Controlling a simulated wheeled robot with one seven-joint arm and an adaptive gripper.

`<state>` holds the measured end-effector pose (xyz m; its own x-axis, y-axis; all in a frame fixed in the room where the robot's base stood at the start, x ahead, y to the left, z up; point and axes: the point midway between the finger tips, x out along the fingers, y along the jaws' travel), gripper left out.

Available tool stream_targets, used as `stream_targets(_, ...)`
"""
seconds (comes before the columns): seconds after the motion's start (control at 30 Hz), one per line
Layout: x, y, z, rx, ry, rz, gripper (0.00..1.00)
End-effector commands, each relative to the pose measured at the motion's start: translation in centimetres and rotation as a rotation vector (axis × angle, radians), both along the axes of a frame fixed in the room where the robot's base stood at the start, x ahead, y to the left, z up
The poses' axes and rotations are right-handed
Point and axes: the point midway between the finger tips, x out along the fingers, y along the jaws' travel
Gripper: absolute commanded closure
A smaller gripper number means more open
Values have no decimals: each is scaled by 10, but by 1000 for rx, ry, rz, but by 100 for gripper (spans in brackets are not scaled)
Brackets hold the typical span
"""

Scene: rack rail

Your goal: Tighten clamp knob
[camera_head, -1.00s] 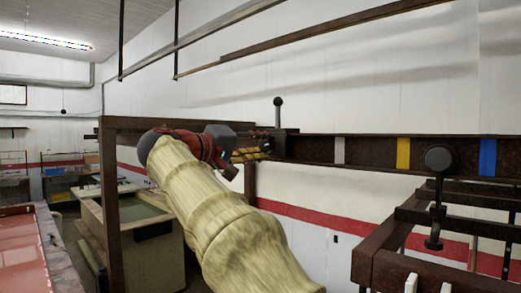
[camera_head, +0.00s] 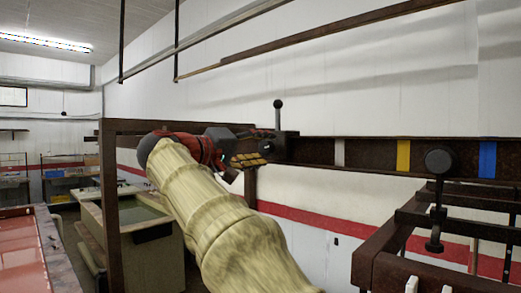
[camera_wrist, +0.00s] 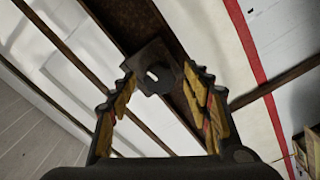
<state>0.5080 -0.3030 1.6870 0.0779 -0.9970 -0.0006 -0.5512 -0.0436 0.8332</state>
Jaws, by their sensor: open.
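A dark clamp block (camera_head: 285,148) sits on the brown rail (camera_head: 370,153) in the head view, with a black ball-topped lever (camera_head: 278,115) standing upright from its top. My gripper (camera_head: 257,148) is at the left end of this block, its yellow-padded fingers next to it. In the wrist view my gripper (camera_wrist: 160,100) is open, and the dark block (camera_wrist: 155,68) with a bright slot shows between and beyond the fingertips. I cannot tell whether the fingers touch it. A second black round knob (camera_head: 440,159) stands on a dark stem at the right.
The rail carries grey, yellow (camera_head: 403,154) and blue (camera_head: 487,158) bands. A brown metal rack (camera_head: 400,245) stands at the front right. A brown upright frame (camera_head: 110,210) and a bin (camera_head: 150,245) are at the left. The white wall lies behind the rail.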

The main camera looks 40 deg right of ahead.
Motion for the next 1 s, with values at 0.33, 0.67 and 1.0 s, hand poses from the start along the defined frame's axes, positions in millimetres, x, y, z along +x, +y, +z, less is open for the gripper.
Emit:
stream_targets(0.33, -2, 49, 0, 0, 0, 6, 51)
stream_targets(0.67, -7, 106, 0, 1, 0, 3, 51)
stream_targets(1.0, -9, 119, 0, 1, 0, -1, 51)
